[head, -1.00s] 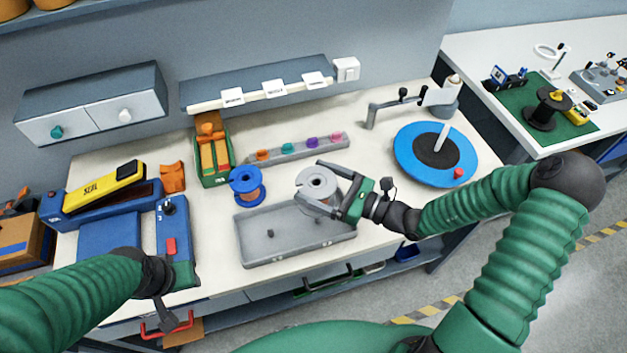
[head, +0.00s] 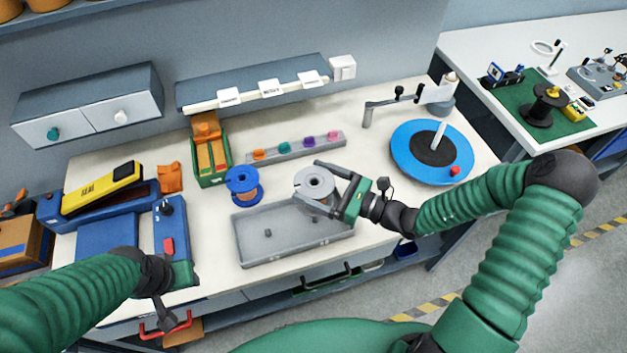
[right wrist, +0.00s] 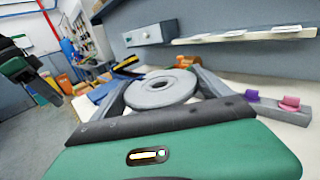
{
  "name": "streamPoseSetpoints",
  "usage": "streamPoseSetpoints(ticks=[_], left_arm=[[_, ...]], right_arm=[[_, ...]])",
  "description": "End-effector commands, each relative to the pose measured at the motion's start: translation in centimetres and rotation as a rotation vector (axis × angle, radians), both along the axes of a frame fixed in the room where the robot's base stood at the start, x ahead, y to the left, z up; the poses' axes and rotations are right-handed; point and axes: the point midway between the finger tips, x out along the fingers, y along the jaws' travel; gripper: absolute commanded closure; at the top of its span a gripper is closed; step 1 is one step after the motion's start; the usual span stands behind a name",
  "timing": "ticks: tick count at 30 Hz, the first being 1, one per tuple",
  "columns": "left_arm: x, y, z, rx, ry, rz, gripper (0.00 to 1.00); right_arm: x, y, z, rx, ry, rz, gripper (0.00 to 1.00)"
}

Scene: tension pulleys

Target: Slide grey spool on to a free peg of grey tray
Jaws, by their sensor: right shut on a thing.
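The grey spool (head: 314,183) is held by my right gripper (head: 318,188), whose jaws are shut on it over the right back part of the grey tray. The spool also shows between the fingers in the right wrist view (right wrist: 161,88). The grey tray (head: 262,254) lies on the bench, with a short peg (head: 268,233) visible at its left; the spool and gripper cover part of its right side. I cannot tell whether the spool touches a peg. My left gripper (head: 168,318) hangs at the bench's front edge, its jaws not clear to see.
A blue-flanged spool (head: 243,184) stands just behind the tray's left back corner. A grey rail with coloured knobs (head: 285,151) lies further back. A blue turntable (head: 402,165) is at right, and a blue and yellow device (head: 105,185) at left.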

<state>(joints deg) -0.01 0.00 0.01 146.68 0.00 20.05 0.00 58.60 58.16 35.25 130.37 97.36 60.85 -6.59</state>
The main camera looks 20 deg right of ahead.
Motion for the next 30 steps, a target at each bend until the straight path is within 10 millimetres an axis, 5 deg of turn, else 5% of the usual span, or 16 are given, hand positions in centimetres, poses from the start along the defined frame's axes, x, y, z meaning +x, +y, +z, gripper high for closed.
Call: streamPoseSetpoints(ticks=[30], left_arm=[[0.0, 0.0, -1.1, 0.0, 0.0, 0.0, 0.64]], right_arm=[[0.0, -0.8, -2.4, 0.002, -0.003, 0.0, 0.85]])
